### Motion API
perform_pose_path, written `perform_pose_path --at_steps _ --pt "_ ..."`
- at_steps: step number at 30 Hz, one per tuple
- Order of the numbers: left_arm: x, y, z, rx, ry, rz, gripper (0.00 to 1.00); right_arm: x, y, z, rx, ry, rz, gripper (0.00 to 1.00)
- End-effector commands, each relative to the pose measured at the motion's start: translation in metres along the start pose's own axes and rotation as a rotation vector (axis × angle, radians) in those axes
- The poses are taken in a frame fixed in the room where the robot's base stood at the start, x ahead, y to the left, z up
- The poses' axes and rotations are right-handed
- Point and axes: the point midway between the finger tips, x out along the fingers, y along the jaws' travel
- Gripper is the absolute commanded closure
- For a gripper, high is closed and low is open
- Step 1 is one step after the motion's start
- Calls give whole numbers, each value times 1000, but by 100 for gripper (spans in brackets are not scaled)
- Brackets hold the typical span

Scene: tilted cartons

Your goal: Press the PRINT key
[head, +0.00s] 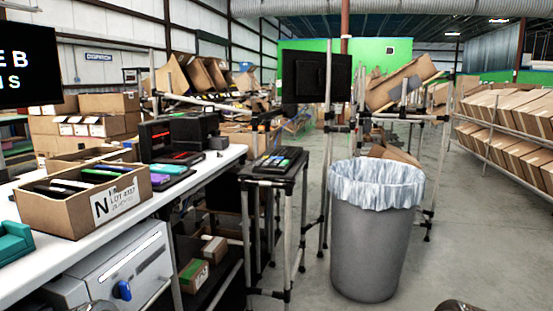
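A dark keypad (275,161) with green and blue keys lies on top of a small black stand, right of the white workbench. Its key labels are too small to read, so I cannot tell which key is PRINT. Another dark device (170,172) with a green and a red strip lies on the workbench behind the open carton. Neither of my grippers can be made out in the head view. A small dark shape shows at the bottom edge, right of the bin, and I cannot tell what it is.
The white workbench (206,163) runs along the left, with an open carton (122,203) of dark items on it. A grey bin (372,245) with a clear liner stands right of the keypad stand. Tilted cartons (500,128) fill racks at right. Floor right of the bin is clear.

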Motion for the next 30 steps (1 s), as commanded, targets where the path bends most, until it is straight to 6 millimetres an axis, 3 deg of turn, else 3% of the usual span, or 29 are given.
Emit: perform_pose_path --at_steps 1,6,30 --pt "0 0 0 0 0 0 2 0 0 0 0 0 0 74" --pt "0 0 0 0 0 0 2 0 0 0 0 0 0 100" --pt "0 0 0 0 0 0 2 0 0 0 0 0 0 100"
